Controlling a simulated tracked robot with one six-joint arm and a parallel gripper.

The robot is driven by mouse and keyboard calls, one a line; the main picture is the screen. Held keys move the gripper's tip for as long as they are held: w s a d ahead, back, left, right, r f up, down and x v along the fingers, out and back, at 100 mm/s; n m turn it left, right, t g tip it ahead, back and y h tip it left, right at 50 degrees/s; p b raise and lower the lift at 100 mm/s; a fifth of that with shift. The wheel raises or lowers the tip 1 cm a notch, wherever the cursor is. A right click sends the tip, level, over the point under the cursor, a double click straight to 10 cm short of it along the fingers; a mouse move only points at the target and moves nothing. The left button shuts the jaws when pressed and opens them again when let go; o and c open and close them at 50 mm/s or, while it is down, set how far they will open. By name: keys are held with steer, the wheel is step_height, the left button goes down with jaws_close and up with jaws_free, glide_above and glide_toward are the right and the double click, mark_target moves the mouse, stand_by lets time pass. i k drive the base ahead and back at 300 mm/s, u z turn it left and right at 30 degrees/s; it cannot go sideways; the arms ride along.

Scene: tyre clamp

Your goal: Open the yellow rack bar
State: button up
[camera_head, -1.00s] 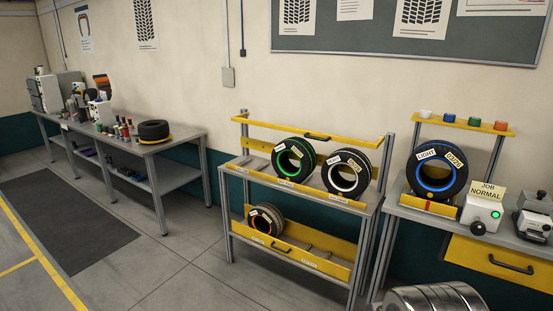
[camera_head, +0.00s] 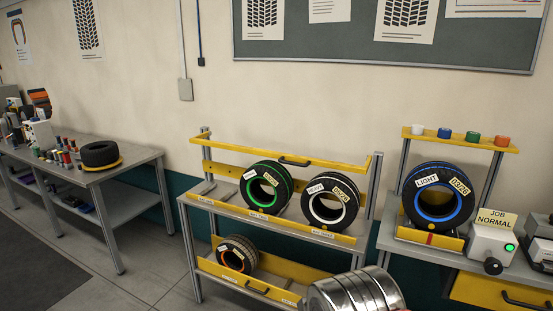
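The yellow rack bar (camera_head: 235,147) runs across the upper front of the middle rack, with a black handle (camera_head: 295,161) near its middle. Yellow side arms join it to the rack posts. The bar lies level, above and across the tops of two tyres on the upper shelf: a green-ringed tyre (camera_head: 286,190) and a white-ringed tyre (camera_head: 349,206). My gripper is not in view. A ribbed silver cylinder (camera_head: 350,292), apparently part of my arm, shows at the bottom, in front of the rack's lower right corner and apart from the bar.
The right bench holds a blue-ringed tyre (camera_head: 465,207) and a "JOB NORMAL" box (camera_head: 490,245). A left table (camera_head: 128,172) holds small items. Floor shows between table and rack.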

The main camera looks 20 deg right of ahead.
mark_target(282, 158)
steer(key=u, duration=0.15)
steer(key=i, duration=1.1)
steer(key=u, duration=0.15)
